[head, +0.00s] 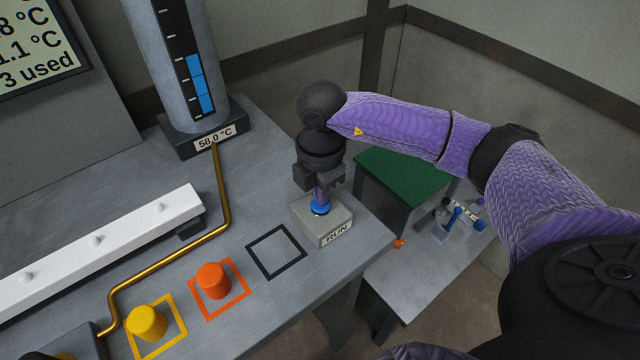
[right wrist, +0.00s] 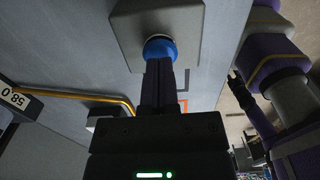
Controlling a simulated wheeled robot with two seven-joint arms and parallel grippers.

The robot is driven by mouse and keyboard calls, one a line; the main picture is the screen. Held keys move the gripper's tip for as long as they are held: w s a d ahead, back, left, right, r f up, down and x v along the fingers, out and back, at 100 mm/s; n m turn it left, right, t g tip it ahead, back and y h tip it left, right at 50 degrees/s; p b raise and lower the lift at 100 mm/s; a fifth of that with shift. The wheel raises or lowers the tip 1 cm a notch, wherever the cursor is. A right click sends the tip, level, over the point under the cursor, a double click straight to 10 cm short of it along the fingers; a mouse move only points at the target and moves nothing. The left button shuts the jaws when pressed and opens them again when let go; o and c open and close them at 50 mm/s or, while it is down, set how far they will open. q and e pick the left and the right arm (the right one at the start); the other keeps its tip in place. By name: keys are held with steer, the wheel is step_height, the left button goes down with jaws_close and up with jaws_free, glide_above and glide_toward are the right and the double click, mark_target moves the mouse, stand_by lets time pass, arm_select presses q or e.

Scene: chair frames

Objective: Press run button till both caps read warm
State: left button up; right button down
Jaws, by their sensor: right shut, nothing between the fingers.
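The RUN box (head: 322,222) stands near the table's right edge with a blue button (head: 320,209) on top. My right gripper (head: 321,197) is shut, pointing down with its fingertips at the button. In the right wrist view the fingertips (right wrist: 160,64) meet the blue button (right wrist: 158,47); how far it is pressed I cannot tell. An orange cap (head: 213,281) stands in an orange square and a yellow cap (head: 147,323) in a yellow square. A display (head: 38,45), cut off, shows "8 °C", "1.1 °C" and "3 used". My left gripper is not in the head view.
A grey column (head: 181,65) with a blue bar gauge reads 58.0 °C. A brass pipe (head: 222,190) runs from it along the table. A white bar (head: 105,240) lies at left. An empty black square (head: 277,251) is beside the RUN box. A green-topped stand (head: 400,175) is beyond.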

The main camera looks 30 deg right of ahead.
steer(key=shift+f+b, duration=0.35)
steer(key=shift+f, duration=0.2)
steer(key=shift+r, duration=0.15)
step_height(320, 180, up, 6)
steer(key=p, duration=0.5)
steer(key=shift+f, duration=0.35)
